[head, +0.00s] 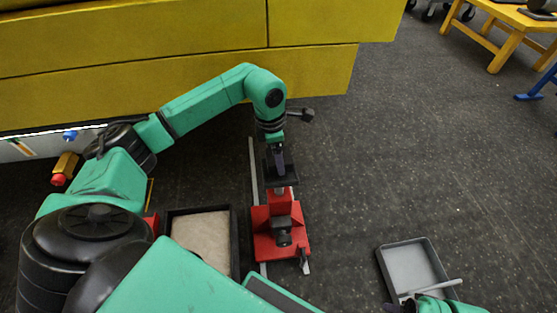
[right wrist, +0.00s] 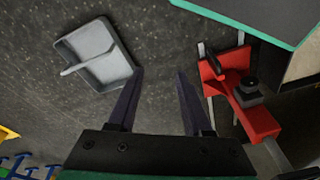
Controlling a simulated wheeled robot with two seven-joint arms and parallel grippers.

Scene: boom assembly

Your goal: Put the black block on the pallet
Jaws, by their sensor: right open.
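A small black block-like part (head: 282,230) sits on a red piece (head: 268,246) on the floor. In the right wrist view the same black part (right wrist: 247,88) shows on the red piece (right wrist: 262,122). A shallow grey tray (head: 398,265), possibly the pallet, lies at the lower right; it also shows in the right wrist view (right wrist: 118,72). My left gripper (head: 279,165) points down at the far end of the red piece; its fingers are partly hidden and their gap is unclear. My right gripper (right wrist: 160,73) is open and empty, between the tray and the red piece in its wrist view.
A black-rimmed box with a beige inside (head: 235,245) stands left of the red piece. A yellow structure (head: 150,45) blocks the back. A yellow bench (head: 515,35) stands far right. The floor right of centre is clear.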

